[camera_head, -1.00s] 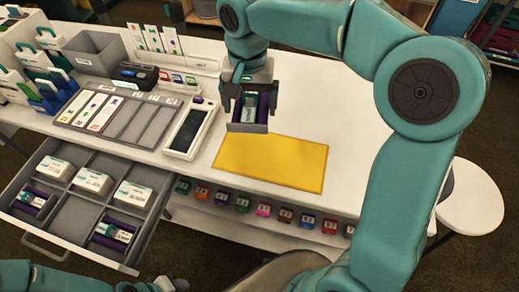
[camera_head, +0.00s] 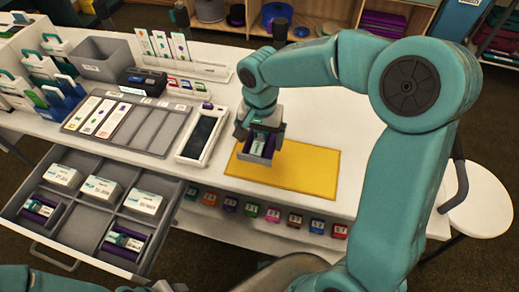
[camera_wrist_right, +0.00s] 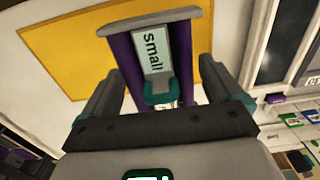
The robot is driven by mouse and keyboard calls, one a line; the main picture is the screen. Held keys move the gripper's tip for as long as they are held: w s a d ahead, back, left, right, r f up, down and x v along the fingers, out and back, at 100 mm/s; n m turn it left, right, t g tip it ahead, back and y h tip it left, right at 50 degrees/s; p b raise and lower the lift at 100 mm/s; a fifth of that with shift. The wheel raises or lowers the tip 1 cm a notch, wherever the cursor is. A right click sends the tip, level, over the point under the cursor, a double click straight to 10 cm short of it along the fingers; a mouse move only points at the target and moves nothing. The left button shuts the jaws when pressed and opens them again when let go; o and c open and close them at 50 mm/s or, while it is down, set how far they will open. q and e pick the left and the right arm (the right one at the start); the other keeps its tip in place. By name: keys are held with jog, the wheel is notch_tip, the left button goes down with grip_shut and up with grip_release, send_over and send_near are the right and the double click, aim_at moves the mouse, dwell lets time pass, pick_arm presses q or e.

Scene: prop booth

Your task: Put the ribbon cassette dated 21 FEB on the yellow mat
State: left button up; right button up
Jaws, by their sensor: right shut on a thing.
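My right gripper (camera_head: 260,146) is shut on a ribbon cassette (camera_head: 258,150), purple and grey with a pale label, over the left part of the yellow mat (camera_head: 310,170). In the right wrist view the cassette (camera_wrist_right: 156,45) sits between the fingers and its label reads "small". No date can be read on it. The yellow mat (camera_wrist_right: 75,50) shows behind it; I cannot tell whether the cassette touches the mat. Two similar cassettes lie in the open drawer, one at its left (camera_head: 41,210) and one at its front right (camera_head: 124,241). My left gripper is not clearly seen at the bottom edge.
The open drawer (camera_head: 75,228) also holds several white boxes. A white device with a dark screen (camera_head: 196,135) stands left of the mat, beside a grey slotted tray (camera_head: 150,131). Small coloured items line the shelf below the tabletop. The table right of and behind the mat is clear.

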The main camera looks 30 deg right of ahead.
jog(key=shift+s+f, duration=0.1)
jog(key=shift+f, duration=0.4)
notch_tip(320, 180, down, 5)
jog(key=shift+r, duration=0.15)
jog(key=shift+a, duration=0.15)
jog(key=shift+f+b, duration=0.2)
jog(key=shift+b, duration=0.1)
jog(key=o, duration=0.8)
jog(key=shift+r, duration=0.1)
jog(key=shift+r+p, duration=0.25)
jog(key=shift+p, duration=0.1)
notch_tip(320, 180, up, 12)
jog(key=shift+f, duration=0.1)
